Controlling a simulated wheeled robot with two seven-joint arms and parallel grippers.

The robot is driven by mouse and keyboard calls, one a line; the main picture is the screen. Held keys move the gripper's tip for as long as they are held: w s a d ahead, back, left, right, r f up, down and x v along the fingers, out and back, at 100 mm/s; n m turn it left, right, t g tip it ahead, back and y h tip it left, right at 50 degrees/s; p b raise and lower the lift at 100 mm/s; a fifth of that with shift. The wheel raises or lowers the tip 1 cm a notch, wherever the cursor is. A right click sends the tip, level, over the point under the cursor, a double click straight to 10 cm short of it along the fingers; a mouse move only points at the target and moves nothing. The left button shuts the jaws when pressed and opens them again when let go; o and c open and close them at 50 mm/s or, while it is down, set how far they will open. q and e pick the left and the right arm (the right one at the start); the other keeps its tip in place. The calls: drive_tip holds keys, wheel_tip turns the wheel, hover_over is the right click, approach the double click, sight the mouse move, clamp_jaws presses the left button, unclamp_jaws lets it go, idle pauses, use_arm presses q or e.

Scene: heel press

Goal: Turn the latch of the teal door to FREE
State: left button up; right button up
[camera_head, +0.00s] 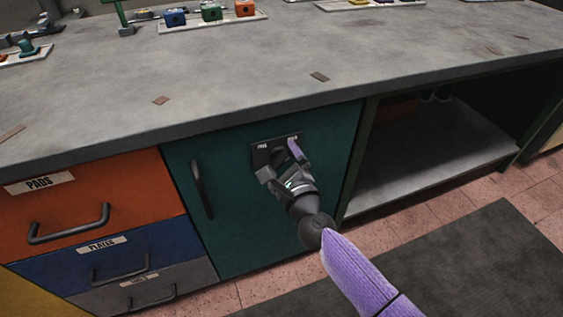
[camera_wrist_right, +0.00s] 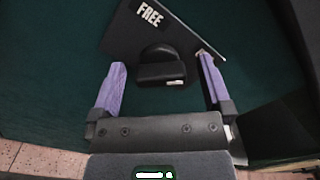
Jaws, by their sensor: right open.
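The teal door (camera_head: 235,230) is shut under the workbench, with a dark vertical handle (camera_head: 202,190) on its left side. A black latch plate (camera_head: 262,150) sits near the door's top right; its latch is mostly hidden by my gripper in the head view. In the right wrist view the dark latch knob (camera_wrist_right: 160,68) shows in front of the plate, with the FREE label (camera_wrist_right: 150,14) at the plate's upper left. My right gripper (camera_wrist_right: 160,82) is open, its purple fingers apart on either side of the knob. I cannot tell whether they touch it. My left gripper is not in view.
Left of the door are drawers, an orange one labelled PADS (camera_head: 100,205) on top. Right of it is an open shelf bay (camera_head: 430,155). The grey worktop (camera_head: 300,60) overhangs above, with trays of coloured blocks (camera_head: 212,18) at the back.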

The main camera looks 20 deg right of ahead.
drive_tip(key=shift+c, duration=1.4)
drive_tip(key=c, duration=1)
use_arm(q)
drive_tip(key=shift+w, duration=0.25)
use_arm(e)
drive_tip(key=shift+o, duration=0.2)
